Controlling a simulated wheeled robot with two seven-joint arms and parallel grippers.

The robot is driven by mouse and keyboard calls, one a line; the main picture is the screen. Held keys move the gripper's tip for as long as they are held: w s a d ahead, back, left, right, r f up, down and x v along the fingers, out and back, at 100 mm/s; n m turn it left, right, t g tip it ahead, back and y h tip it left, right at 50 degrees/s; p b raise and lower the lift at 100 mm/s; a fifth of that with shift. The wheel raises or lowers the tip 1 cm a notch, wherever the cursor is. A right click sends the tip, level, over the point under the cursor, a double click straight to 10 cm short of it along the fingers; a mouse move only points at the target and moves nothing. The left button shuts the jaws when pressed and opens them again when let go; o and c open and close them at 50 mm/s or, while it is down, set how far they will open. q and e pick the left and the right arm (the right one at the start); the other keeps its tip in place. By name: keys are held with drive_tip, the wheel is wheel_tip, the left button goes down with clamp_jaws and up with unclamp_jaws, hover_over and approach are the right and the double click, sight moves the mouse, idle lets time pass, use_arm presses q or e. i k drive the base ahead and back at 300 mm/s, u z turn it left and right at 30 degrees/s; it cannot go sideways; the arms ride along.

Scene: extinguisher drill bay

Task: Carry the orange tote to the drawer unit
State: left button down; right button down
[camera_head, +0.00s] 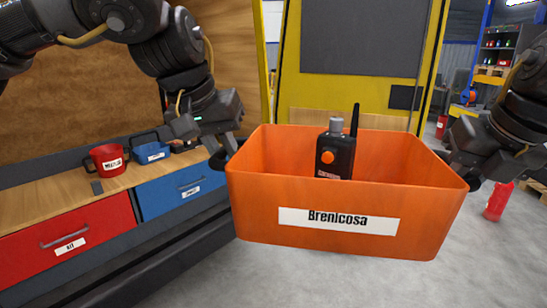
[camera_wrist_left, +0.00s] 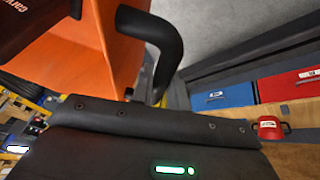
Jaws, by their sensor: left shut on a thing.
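The orange tote (camera_head: 340,245), labelled "Brenicosa", is held level in front of me above the floor. My left gripper (camera_head: 222,158) is shut on the tote's left black handle, which shows in the left wrist view (camera_wrist_left: 152,35). My right gripper (camera_head: 457,165) is at the tote's right side; its fingers are largely hidden, so I cannot tell if they are shut. The drawer unit (camera_head: 130,183) is at left, with a red drawer (camera_head: 95,225) and a blue drawer (camera_head: 180,180) under a wooden top.
A red mug (camera_head: 106,160) and a blue box-like item (camera_head: 149,148) stand on the wooden top near its back; its front left is mostly clear. A yellow-framed panel (camera_head: 350,40) is behind the tote. A red extinguisher (camera_head: 497,202) stands on the floor at right.

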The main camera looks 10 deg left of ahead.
sight(30, 199)
drive_tip(key=u, duration=0.5)
drive_tip(key=i, duration=1.15)
drive_tip(key=u, duration=1.35)
drive_tip(key=i, duration=0.8)
drive_tip(key=u, duration=0.7)
